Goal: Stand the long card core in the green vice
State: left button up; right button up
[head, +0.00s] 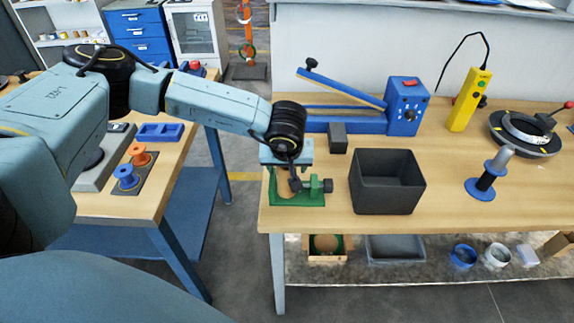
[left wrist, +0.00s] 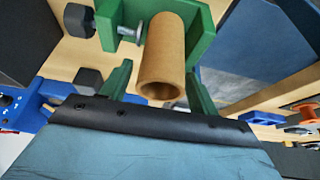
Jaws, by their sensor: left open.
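The long card core (head: 284,182) is a brown tube standing about upright in the green vice (head: 312,200), at the left end of the bench. In the left wrist view the core (left wrist: 166,50) lies between the vice's green walls, with the clamp screw beside it and its open end facing my gripper. My left gripper (head: 288,167) is right above the vice. In the left wrist view its fingers (left wrist: 160,88) are apart, one on each side of the core's open end, with gaps visible. My gripper hides part of the core in the head view. My right gripper is not in view.
A black bin (head: 388,197) stands just right of the vice, with a small dark block (head: 337,138) behind. A blue lever tool (head: 360,118) lies at the back. A blue-flanged spool (head: 483,182) stands at the right. The front right bench top is clear.

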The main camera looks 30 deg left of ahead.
pick_arm(q)
jog(key=v, duration=1.2)
jog(key=shift+r, duration=0.45)
dwell(0.4)
